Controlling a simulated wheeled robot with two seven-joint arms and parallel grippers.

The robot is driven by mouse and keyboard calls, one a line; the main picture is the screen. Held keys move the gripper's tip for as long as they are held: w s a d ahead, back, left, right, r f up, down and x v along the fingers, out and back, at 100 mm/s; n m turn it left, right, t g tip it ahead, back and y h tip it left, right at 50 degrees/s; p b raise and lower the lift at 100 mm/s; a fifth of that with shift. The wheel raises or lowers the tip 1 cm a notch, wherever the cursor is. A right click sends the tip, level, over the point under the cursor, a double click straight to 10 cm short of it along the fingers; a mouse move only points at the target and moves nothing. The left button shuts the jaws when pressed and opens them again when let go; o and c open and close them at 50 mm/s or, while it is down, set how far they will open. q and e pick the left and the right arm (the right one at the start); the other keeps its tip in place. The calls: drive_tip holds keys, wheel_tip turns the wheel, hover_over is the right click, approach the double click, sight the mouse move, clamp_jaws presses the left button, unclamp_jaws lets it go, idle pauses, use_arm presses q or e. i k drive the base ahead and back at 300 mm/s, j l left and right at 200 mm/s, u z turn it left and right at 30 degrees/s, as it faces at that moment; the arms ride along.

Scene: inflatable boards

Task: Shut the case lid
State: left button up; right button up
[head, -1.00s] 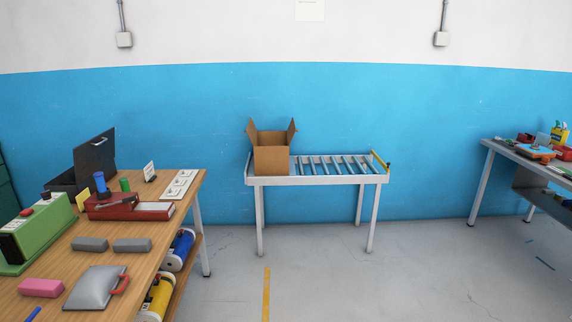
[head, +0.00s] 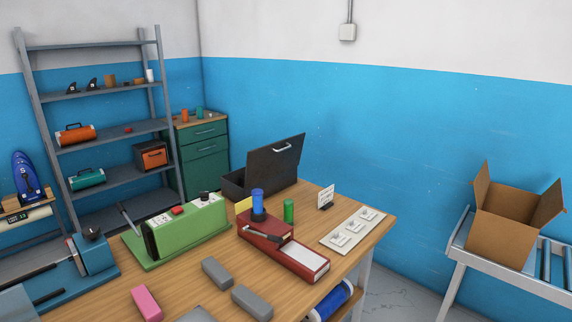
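The black case stands at the far edge of the wooden workbench. Its lid (head: 276,163) is raised and tilted back, with a light handle on it. The case base (head: 233,185) is partly hidden behind the green machine and the red device. Neither of my grippers is in view.
On the workbench (head: 322,255) stand a green machine (head: 185,228), a red device (head: 270,243) with a blue cylinder, a green cylinder (head: 289,210), grey blocks (head: 217,272) and a pink block (head: 147,302). A grey shelf (head: 108,145) stands behind left. A roller table with a cardboard box (head: 500,238) is at right.

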sight(263, 163)
drive_tip(key=i+l+u, duration=0.1)
drive_tip(key=u, duration=0.65)
drive_tip(key=l+u, duration=0.7)
drive_tip(key=l, duration=0.15)
drive_tip(key=l+u, duration=0.55)
drive_tip(key=l, duration=1.9)
